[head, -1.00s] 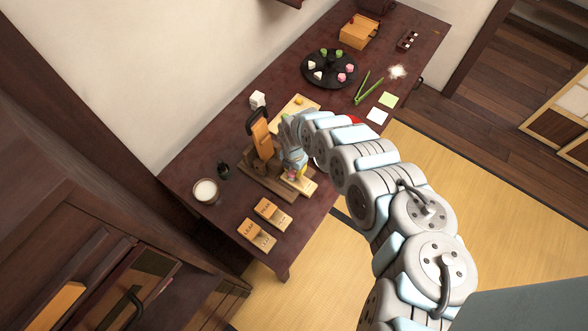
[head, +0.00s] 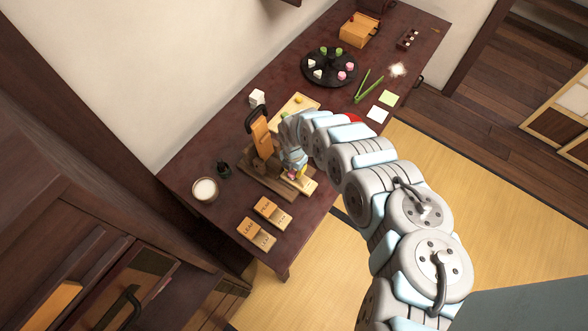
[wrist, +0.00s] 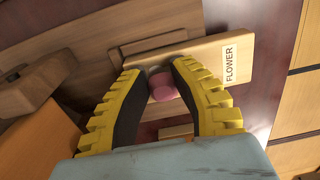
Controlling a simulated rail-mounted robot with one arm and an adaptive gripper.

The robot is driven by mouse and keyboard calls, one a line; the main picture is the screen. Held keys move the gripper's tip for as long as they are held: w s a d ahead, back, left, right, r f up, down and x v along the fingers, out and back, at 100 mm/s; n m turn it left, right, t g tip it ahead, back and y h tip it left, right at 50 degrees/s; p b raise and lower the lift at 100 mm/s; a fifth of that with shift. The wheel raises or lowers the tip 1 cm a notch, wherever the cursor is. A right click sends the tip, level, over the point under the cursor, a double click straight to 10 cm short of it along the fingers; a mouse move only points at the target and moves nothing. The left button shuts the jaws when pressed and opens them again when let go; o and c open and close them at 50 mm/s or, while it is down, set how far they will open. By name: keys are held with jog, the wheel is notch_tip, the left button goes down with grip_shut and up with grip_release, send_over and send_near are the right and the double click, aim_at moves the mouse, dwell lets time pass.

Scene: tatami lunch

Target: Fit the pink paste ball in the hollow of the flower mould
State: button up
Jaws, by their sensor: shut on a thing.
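The pink paste ball (wrist: 163,86) is between the two yellow-ridged fingers of my gripper (wrist: 165,72) in the wrist view. My gripper is shut on it. The flower mould (wrist: 205,60), a light wooden block with a "FLOWER" label, lies just beyond the fingertips. Its hollow is mostly hidden by the ball and fingers, and I cannot tell whether the ball touches the mould. In the head view my gripper (head: 294,173) is low over the mould (head: 306,186), at the front of the wooden press, with a little pink showing at the fingers.
The wooden press with an orange lever (head: 261,134) stands close left of my gripper. A white-filled cup (head: 205,190) and a dark small pot (head: 223,170) are further left. Labelled wooden blocks (head: 257,235) lie at the front. A round black sweets tray (head: 330,82) stands farther back.

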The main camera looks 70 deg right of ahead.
jog(key=o, duration=0.9)
jog(key=shift+c, duration=0.2)
jog(key=shift+r, duration=0.1)
jog(key=shift+r+p, duration=3.15)
jog(key=shift+r, duration=0.3)
